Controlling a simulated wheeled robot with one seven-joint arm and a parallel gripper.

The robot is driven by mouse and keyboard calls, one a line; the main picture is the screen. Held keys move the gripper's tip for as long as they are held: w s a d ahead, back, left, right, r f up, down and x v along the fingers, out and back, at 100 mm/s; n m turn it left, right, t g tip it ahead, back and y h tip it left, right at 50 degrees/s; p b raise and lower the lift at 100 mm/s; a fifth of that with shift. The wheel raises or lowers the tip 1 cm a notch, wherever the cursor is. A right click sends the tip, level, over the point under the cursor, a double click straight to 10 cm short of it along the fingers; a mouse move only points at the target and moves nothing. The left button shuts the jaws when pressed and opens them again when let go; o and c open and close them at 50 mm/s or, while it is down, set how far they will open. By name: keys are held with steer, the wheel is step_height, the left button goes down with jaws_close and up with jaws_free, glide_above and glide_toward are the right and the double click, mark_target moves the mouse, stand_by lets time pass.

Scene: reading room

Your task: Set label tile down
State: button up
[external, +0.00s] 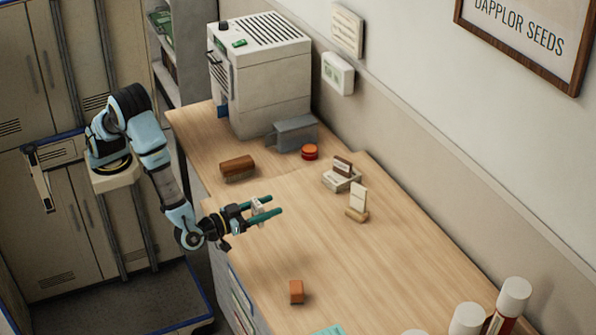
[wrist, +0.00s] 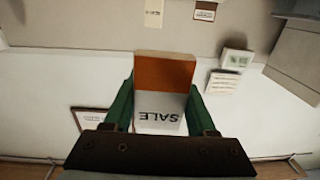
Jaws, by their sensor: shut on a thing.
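My gripper (external: 272,210) is shut on a label tile (external: 257,206) and holds it out above the near left part of the wooden desk. In the wrist view the tile (wrist: 160,112) sits between the green fingers. It shows a white face reading "SALE", upside down, and an orange-brown part beyond it. A cream label tile (external: 359,195) stands upright on a small wooden base (external: 357,214) right of my gripper. A brown tile (external: 343,164) stands in a pale block (external: 342,181) just behind it.
On the desk (external: 300,230) lie a brown block (external: 238,169), a red round tin (external: 310,152) and an orange block (external: 296,291). A grey box (external: 296,134) and a large machine (external: 260,75) stand at the back. White-capped bottles (external: 512,300) stand front right. The middle desk is clear.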

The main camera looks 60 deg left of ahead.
steer(key=shift+s+d, duration=0.35)
steer(key=shift+s, duration=0.25)
steer(key=shift+f, duration=0.1)
steer(key=shift+f+p, duration=0.75)
steer(key=shift+f, duration=4)
steer(key=shift+f, duration=0.2)
steer(key=o, duration=1.4)
